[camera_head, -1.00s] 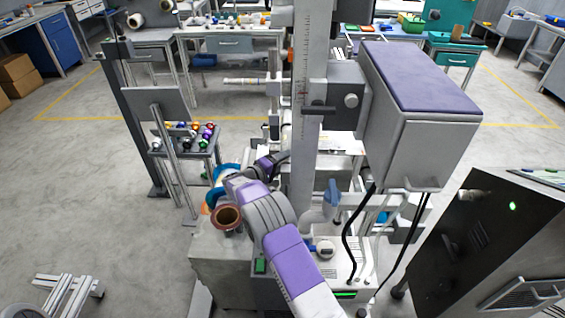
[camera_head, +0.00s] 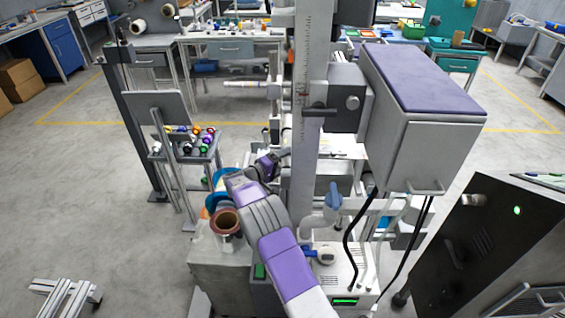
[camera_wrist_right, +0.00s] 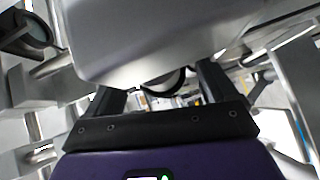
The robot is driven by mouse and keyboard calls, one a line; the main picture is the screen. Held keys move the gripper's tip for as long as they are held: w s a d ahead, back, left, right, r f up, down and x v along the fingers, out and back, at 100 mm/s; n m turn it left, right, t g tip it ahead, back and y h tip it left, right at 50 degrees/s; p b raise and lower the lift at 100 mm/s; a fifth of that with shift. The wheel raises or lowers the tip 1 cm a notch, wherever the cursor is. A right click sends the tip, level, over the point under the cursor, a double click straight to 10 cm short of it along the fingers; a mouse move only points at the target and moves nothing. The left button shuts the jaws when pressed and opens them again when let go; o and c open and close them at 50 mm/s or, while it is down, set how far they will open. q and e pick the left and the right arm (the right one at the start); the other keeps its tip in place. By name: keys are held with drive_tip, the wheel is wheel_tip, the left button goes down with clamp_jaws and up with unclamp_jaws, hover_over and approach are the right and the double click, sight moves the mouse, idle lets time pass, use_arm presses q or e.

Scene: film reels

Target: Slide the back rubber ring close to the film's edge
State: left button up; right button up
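My right arm reaches up from the bottom middle of the head view. Its gripper (camera_head: 283,155) is at the left side of the tall grey machine column, small and partly hidden. In the right wrist view the two dark fingers (camera_wrist_right: 162,85) stand wide apart under a large grey machine body. A black-edged round part (camera_wrist_right: 165,82), possibly a rubber ring, shows between them. I cannot tell its distance or whether a finger touches it. Another black ring (camera_wrist_right: 30,32) is at the upper left of that view. I cannot identify the film's edge. My left gripper is out of view.
The grey upright column (camera_head: 307,110) and a grey box with a purple top (camera_head: 425,130) crowd the gripper. A brown reel (camera_head: 226,222) is beside my forearm. Black cables (camera_head: 358,235) hang on the right. Open floor (camera_head: 85,190) lies left.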

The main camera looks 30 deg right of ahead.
drive_tip(key=shift+a, duration=0.1)
drive_tip(key=p+v, duration=0.1)
drive_tip(key=v, duration=0.6)
drive_tip(key=shift+a+p, duration=0.2)
drive_tip(key=shift+p, duration=0.1)
